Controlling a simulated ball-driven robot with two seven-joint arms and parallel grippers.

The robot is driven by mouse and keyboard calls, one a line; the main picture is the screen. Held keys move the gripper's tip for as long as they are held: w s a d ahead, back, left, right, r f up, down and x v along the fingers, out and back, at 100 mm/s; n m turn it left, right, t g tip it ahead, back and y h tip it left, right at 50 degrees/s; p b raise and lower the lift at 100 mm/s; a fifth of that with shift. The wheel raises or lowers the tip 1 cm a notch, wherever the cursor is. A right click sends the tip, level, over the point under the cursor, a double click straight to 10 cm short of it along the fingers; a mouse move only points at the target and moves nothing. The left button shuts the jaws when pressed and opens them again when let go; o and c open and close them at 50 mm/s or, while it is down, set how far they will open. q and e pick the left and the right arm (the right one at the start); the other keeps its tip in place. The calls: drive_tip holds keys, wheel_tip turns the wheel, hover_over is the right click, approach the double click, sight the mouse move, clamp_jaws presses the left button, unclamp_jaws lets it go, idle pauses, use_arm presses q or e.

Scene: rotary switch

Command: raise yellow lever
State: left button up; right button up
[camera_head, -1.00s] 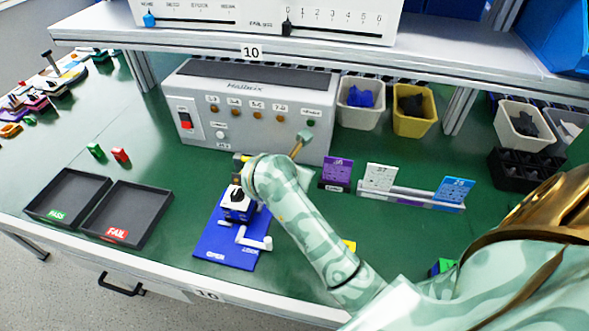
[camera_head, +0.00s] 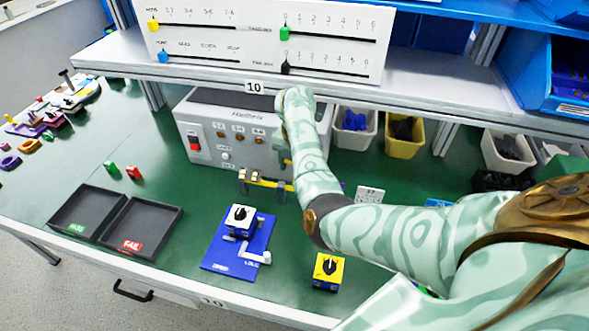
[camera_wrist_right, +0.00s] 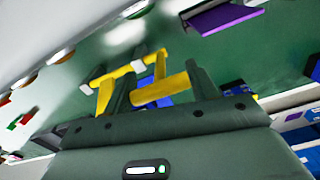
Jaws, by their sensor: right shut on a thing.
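A yellow lever-like piece made of crossed bars (camera_head: 266,182) shows in front of the grey box, above the green bench. In the right wrist view, the yellow piece (camera_wrist_right: 173,88) lies between my dark fingers, with whitish ends on one bar. My right gripper (camera_head: 285,162) is shut on it; its fingers also show in the wrist view (camera_wrist_right: 160,85). The head view barely shows the fingertips, and I cannot tell the exact height. A small yellow slider knob (camera_head: 153,24) sits at the left of the upper panel. My left gripper is out of view.
A blue plate (camera_head: 222,256) bears a white switch box (camera_head: 240,217) and a white crank (camera_head: 262,258). A yellow switch box (camera_head: 327,270) stands to its right. Black trays (camera_head: 172,212) lie left. The grey box (camera_head: 205,110) and shelf edge (camera_head: 420,97) stand behind.

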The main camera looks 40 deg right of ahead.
drive_tip(key=shift+w+d, duration=0.35)
drive_tip(key=shift+d, duration=0.05)
idle(0.4)
drive_tip(key=o, duration=1.1)
drive_tip(key=shift+o, duration=1.1)
drive_tip(key=shift+w+f, duration=0.1)
